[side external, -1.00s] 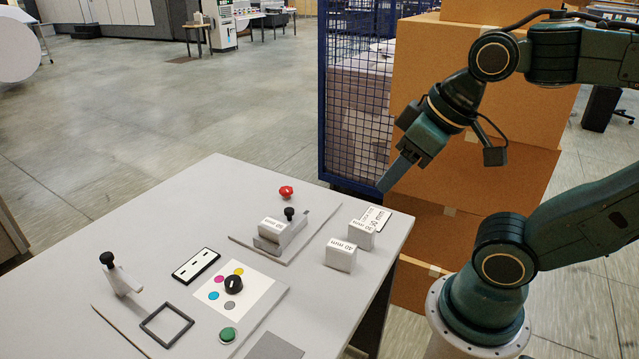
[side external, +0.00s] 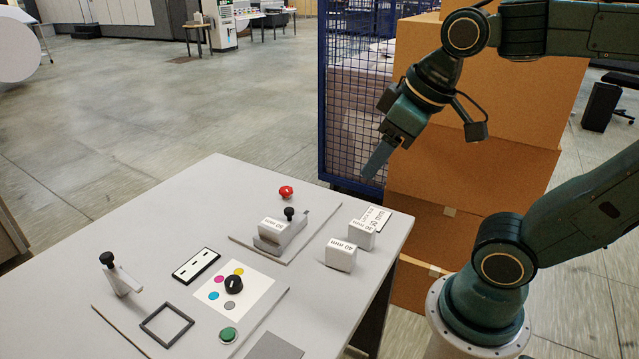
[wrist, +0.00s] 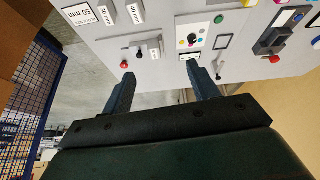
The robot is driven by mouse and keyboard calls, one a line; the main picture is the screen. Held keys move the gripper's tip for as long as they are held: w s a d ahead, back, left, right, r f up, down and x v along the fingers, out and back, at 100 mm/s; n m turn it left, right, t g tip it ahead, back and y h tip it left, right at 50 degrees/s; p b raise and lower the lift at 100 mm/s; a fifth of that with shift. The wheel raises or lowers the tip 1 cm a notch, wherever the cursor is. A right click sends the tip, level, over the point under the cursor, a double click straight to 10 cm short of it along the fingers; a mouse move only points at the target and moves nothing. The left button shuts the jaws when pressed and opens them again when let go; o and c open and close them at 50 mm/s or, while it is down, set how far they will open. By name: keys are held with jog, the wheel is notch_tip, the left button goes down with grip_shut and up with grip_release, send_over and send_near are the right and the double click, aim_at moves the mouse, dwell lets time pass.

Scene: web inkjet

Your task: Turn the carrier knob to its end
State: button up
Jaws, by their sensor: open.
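A round black knob (side external: 233,284) stands on a white card (side external: 258,284) with magenta, yellow, cyan and grey dots; it also shows in the wrist view (wrist: 193,38). A second black knob (side external: 289,212) tops a grey slide holding a white labelled block (side external: 272,226). I cannot tell from the pictures which knob is called the carrier knob. My gripper (side external: 374,168) is in the air beyond the table's right side, well away from both knobs. In the wrist view its two fingers (wrist: 160,73) are apart with nothing between them.
The grey table (side external: 165,225) also bears a red button (side external: 286,192), a green button (side external: 228,335), a dark square frame (side external: 167,324), a black-knobbed lever (side external: 118,278) and loose labelled blocks (side external: 341,257). Cardboard boxes (side external: 480,160) and a blue mesh cage (side external: 350,110) stand behind.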

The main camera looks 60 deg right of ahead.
jog(key=w+d+r+n+g, duration=0.1)
jog(key=w+d+r+n, duration=0.2)
jog(key=w, duration=0.8)
jog(key=n+g, duration=0.4)
jog(key=n, duration=0.5)
send_over(286, 190)
notch_tip(286, 190, down, 20)
jog(key=shift+r, duration=0.2)
jog(key=shift+f, duration=0.15)
notch_tip(286, 190, down, 14)
jog(key=shift+r, duration=0.2)
jog(key=c, duration=1)
